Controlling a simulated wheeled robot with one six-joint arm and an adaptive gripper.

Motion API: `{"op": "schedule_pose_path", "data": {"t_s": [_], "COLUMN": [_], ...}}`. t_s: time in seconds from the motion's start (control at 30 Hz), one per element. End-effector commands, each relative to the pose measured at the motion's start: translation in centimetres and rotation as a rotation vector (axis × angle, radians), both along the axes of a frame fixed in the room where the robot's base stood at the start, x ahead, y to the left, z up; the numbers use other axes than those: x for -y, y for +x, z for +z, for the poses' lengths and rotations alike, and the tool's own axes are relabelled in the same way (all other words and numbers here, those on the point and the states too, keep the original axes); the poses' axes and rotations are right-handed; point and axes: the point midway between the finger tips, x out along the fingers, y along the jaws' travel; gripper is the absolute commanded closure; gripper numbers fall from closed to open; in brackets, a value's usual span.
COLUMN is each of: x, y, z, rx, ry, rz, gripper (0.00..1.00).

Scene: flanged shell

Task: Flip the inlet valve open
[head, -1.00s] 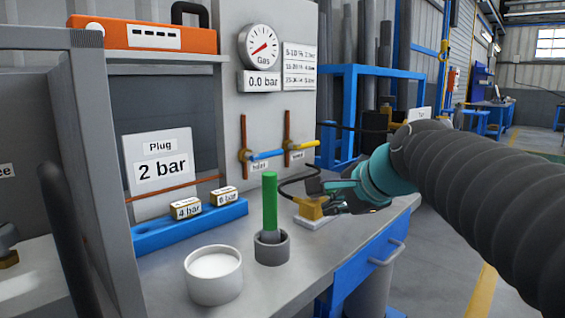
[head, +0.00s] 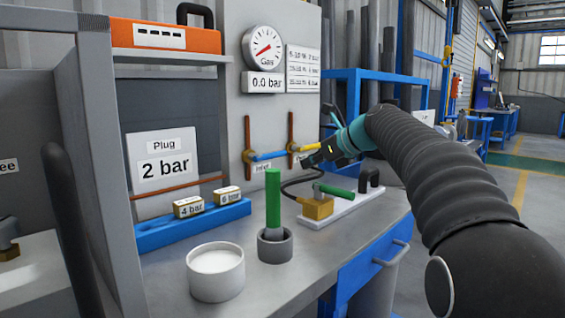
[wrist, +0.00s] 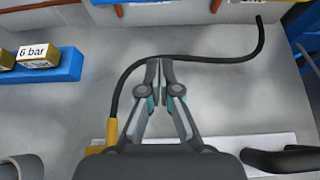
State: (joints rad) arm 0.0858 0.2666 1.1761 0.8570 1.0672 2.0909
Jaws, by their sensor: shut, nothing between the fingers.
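The inlet valve has a blue lever (head: 268,156) lying roughly horizontal across the left copper pipe (head: 247,135) on the grey panel, with an "Inlet" label (head: 262,168) below it. A second valve with a yellow lever (head: 309,147) sits to its right on another copper pipe (head: 290,130). My gripper (head: 306,161) is shut and empty, just below and in front of the yellow lever, right of the blue one.
A brass block (head: 317,207) with a green lever stands on a white base below my gripper. A black hose (wrist: 190,58) curves past the fingertips. A green rod (head: 273,200) stands in a grey cup; a white pot (head: 215,272) and blue rack (head: 195,228) are left.

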Motion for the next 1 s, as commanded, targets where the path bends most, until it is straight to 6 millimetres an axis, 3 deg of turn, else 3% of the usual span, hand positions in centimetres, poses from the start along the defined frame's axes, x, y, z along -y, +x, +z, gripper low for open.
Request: {"op": "schedule_pose_path", "data": {"t_s": [0.37, 0.87, 1.0], "x": [-0.7, -6.2, -6.4], "y": [0.7, 6.0, 6.4], "z": [-0.7, -5.2, -2.9], "rx": [-0.001, 0.0, 0.005], "ry": [-0.002, -0.004, -0.002], "rz": [0.002, 0.004, 0.001], "gripper": [1.0, 1.0, 1.0]}}
